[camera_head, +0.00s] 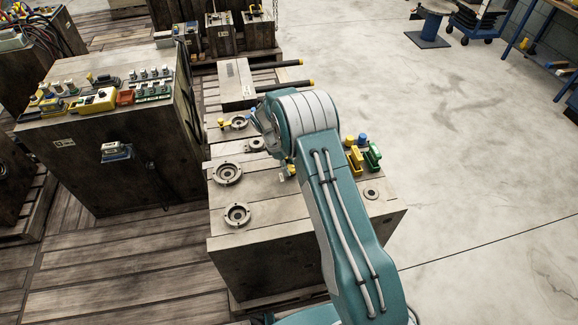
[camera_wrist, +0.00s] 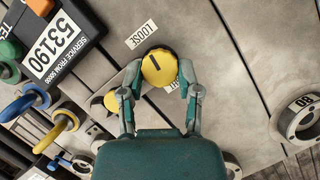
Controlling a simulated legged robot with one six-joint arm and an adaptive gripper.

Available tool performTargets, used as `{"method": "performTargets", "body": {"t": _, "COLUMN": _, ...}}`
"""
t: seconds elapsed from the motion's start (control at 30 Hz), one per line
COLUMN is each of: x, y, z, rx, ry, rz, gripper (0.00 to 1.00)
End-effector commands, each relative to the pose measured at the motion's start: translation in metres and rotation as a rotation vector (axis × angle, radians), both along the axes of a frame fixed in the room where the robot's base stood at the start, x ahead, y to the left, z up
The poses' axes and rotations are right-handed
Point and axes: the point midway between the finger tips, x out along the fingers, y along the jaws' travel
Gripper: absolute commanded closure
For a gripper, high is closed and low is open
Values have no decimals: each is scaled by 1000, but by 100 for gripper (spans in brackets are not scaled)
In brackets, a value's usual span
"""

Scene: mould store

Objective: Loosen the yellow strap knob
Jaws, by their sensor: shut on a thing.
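The yellow strap knob (camera_wrist: 160,67), round with a scalloped rim, is near the top middle of the wrist view. A short dark line marks its face on the upper-left part. My gripper (camera_wrist: 160,77) has one finger on each side of the knob and is shut on it. A white label reading LOOSE (camera_wrist: 142,34) lies above and left of the knob. A second white label (camera_wrist: 173,86) below it is partly hidden by the knob and a finger. In the head view my arm hides the gripper and most of the place around it.
Another yellow part (camera_wrist: 111,101) sits behind the left finger. A black block with a plate reading 53190 (camera_wrist: 56,48) and several coloured ring-ended bolts (camera_wrist: 63,121) are at left. A metal ring (camera_wrist: 297,121) is at right. The wooden mould block (camera_head: 265,243) stands on a pallet; floor right is clear.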

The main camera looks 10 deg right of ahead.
Motion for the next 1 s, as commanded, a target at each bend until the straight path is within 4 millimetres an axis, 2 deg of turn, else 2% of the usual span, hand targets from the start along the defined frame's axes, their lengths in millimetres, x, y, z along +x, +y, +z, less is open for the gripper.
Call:
{"method": "performTargets", "body": {"t": 0.57, "x": 1, "y": 0, "z": 0, "rx": 1, "ry": -4, "rz": 32, "gripper": 100}}
{"method": "performTargets", "body": {"t": 0.6, "x": 1, "y": 0, "z": 0, "rx": 1, "ry": -4, "rz": 32, "gripper": 38}}
{"method": "performTargets", "body": {"t": 0.63, "x": 1, "y": 0, "z": 0, "rx": 1, "ry": -4, "rz": 32, "gripper": 25}}
{"method": "performTargets", "body": {"t": 0.67, "x": 1, "y": 0, "z": 0, "rx": 0, "ry": -5, "rz": 31, "gripper": 21}}
{"method": "performTargets", "body": {"t": 1.0, "x": 0, "y": 0, "z": 1, "rx": 0, "ry": -2, "rz": 30, "gripper": 21}}
